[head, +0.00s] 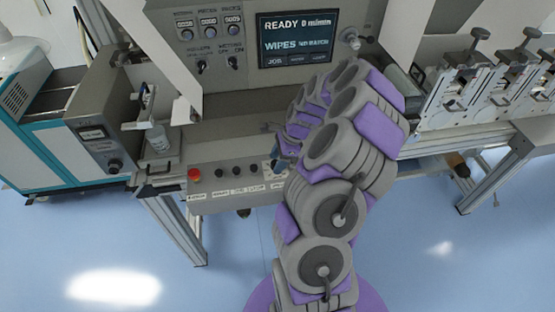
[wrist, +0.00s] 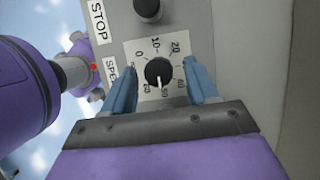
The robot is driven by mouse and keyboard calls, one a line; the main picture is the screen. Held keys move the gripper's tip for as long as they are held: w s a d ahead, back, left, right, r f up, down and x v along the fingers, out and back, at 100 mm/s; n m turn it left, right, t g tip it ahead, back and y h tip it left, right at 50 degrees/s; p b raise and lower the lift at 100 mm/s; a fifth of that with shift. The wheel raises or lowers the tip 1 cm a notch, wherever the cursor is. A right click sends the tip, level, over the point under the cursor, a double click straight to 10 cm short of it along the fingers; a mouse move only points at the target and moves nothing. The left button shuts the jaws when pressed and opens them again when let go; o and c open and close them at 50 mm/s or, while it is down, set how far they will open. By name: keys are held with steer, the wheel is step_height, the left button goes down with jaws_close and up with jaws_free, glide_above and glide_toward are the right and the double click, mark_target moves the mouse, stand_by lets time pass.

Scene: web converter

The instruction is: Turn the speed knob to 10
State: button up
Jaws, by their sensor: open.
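The speed knob (wrist: 158,72) is a round black knob on a pale dial plate (wrist: 135,48) with numbers around it. 0 is at its left, 10 at the top and 20 at the upper right. A light mark on the knob appears to point down, toward the lower numbers and away from 10. My gripper (wrist: 161,84) is open, with one blue finger on each side of the knob and a visible gap to each. In the head view, my gripper (head: 279,162) is at the right end of the control strip, where it and my arm hide the knob.
The grey control strip (head: 232,190) has a red button (head: 194,174) and several black buttons. A black button (wrist: 148,9) sits above the dial in the wrist view. A display (head: 295,38) reads READY above. Floor in front is clear.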

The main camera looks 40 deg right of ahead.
steer(key=shift+a, duration=0.1)
steer(key=c, duration=1)
steer(key=shift+r, duration=0.1)
